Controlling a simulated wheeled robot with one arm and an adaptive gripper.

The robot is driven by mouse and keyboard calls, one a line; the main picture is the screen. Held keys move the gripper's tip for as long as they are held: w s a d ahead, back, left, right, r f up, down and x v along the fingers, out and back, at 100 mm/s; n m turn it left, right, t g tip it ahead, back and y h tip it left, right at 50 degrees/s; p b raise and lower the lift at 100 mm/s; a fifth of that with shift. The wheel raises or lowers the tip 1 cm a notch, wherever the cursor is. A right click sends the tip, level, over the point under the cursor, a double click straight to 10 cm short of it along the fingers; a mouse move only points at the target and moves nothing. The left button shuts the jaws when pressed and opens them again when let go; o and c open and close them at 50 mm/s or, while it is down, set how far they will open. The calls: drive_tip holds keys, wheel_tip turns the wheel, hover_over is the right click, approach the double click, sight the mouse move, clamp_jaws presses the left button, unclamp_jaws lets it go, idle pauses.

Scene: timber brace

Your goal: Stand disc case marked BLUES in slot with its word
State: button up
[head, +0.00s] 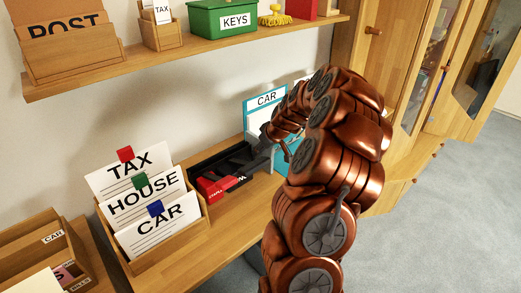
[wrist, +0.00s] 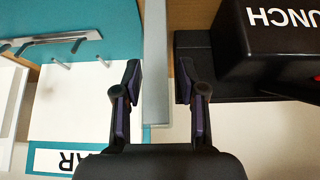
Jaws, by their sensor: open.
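My gripper (wrist: 158,82) is open in the wrist view. Its two fingers stand on either side of a narrow grey upright strip (wrist: 156,50), with no clear contact on either finger. I cannot tell what the strip is; no word shows on it. In the head view my arm reaches to the far part of the desk, and its bulk hides the fingertips. No case with the word BLUES can be read in either view, and no slot with that word can be read.
A teal open binder marked CAR (head: 266,100) stands close to my gripper. A black box ending in UNCH (wrist: 280,45) is on the other side. A card holder (head: 150,262), a red-and-black stapler-like thing (head: 212,187) and a wooden tray (head: 30,238) are left. A shelf (head: 190,52) runs above.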

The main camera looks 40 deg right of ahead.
drive_tip(key=shift+r, duration=0.1)
drive_tip(key=shift+r, duration=0.2)
drive_tip(key=b+v, duration=0.1)
drive_tip(key=v, duration=1.1)
drive_tip(key=s+a+n+g+y, duration=0.1)
drive_tip(key=s+a+g, duration=0.15)
drive_tip(key=a, duration=1.15)
drive_tip(key=s+a+n+g+y, duration=0.15)
drive_tip(key=s+a, duration=0.25)
drive_tip(key=a, duration=0.9)
drive_tip(key=s+a+f+m+g+h, duration=0.1)
drive_tip(key=s+a, duration=0.4)
drive_tip(key=s, duration=0.5)
drive_tip(key=s+a+f+m+g+h, duration=0.1)
drive_tip(key=s+a+g, duration=0.2)
drive_tip(key=s, duration=0.8)
drive_tip(key=shift+s+a+f, duration=0.25)
drive_tip(key=shift+a+f, duration=0.15)
drive_tip(key=shift+a, duration=0.65)
drive_tip(key=shift+s, duration=0.2)
drive_tip(key=shift+d+m, duration=0.1)
drive_tip(key=shift+m, duration=0.15)
